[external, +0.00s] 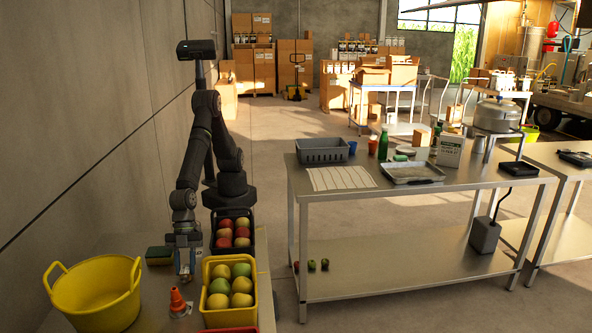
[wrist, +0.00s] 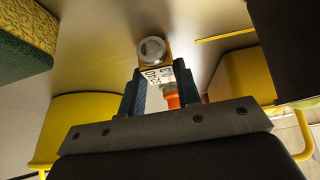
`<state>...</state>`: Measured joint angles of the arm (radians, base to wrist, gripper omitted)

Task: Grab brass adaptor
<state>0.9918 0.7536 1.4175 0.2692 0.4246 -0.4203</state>
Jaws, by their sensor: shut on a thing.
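The brass adaptor (wrist: 152,52) shows in the wrist view as a short piece with a round greyish end, a brass-coloured body and a white label with dark digits. My gripper (wrist: 158,84) is shut on it, with one dark blue finger on each side. In the external view my gripper (external: 186,272) points down, low over the bench at the left. The adaptor is too small to make out there. An orange patch also shows behind the label in the wrist view.
A yellow tub (external: 98,297) stands left of the gripper.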

